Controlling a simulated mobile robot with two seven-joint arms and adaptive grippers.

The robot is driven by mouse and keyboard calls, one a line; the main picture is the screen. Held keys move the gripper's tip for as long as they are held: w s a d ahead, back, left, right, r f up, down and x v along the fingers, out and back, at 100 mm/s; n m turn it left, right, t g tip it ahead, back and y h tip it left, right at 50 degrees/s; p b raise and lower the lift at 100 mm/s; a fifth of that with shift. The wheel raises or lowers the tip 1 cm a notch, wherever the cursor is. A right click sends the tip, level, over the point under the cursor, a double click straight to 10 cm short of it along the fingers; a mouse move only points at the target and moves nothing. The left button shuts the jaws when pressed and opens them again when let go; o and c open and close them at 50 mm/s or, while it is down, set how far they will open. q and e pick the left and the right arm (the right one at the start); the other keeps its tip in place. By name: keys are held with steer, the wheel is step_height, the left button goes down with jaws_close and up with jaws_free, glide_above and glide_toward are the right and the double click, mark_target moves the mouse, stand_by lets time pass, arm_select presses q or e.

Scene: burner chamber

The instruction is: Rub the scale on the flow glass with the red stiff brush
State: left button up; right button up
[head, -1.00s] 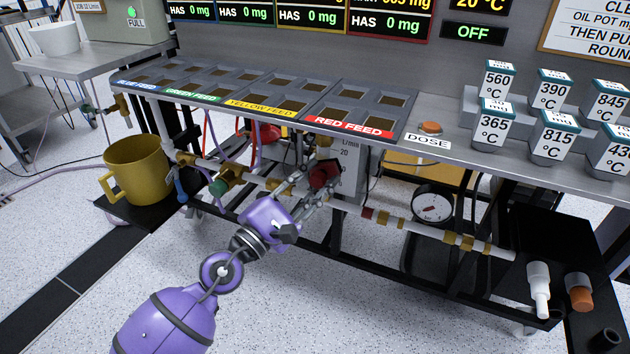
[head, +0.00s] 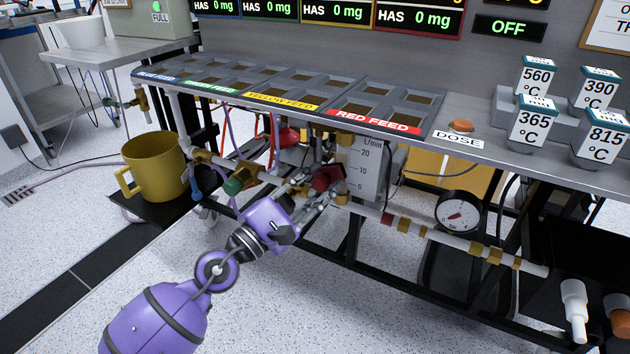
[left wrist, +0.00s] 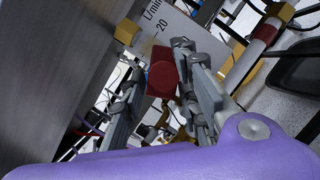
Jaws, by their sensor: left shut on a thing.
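My left gripper (head: 322,188) reaches under the bench. It is shut on a red block, taken to be the red stiff brush (head: 328,177). In the left wrist view the red brush (left wrist: 162,76) sits between the fingers of my left gripper (left wrist: 168,85). The flow glass (head: 368,165) has a pale plate marked L/min with numbers, just right of the brush. In the left wrist view the plate of the flow glass (left wrist: 178,32) is beyond the brush. I cannot tell whether they touch. The glass tube and any scale deposit are not clear. My right gripper is not in view.
The bench edge with the red feed tray (head: 385,121) overhangs the gripper. A pipe with brass fittings (head: 430,232) and a round gauge (head: 460,212) lie to the right. A green valve (head: 234,186) and a yellow mug (head: 155,167) are left. Open floor lies in front.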

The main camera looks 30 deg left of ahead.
arm_select(q)
steer(key=shift+d+r+p, duration=0.25)
steer(key=shift+d+p, duration=0.4)
steer(key=shift+d, duration=0.55)
steer(key=shift+s+d, duration=0.1)
steer(key=shift+d, duration=0.5)
steer(key=shift+d+f, duration=0.1)
steer(key=shift+f, duration=0.1)
steer(key=shift+f+b, duration=0.65)
steer(key=shift+f, duration=0.35)
steer(key=shift+a+f+b, duration=0.1)
steer(key=shift+a+b, duration=0.7)
steer(key=shift+a, duration=0.6)
steer(key=shift+a+r+b, duration=0.2)
steer(key=shift+a+b, duration=0.15)
steer(key=shift+a, duration=0.35)
steer(key=shift+s+b, duration=0.4)
steer(key=shift+s, duration=2.5)
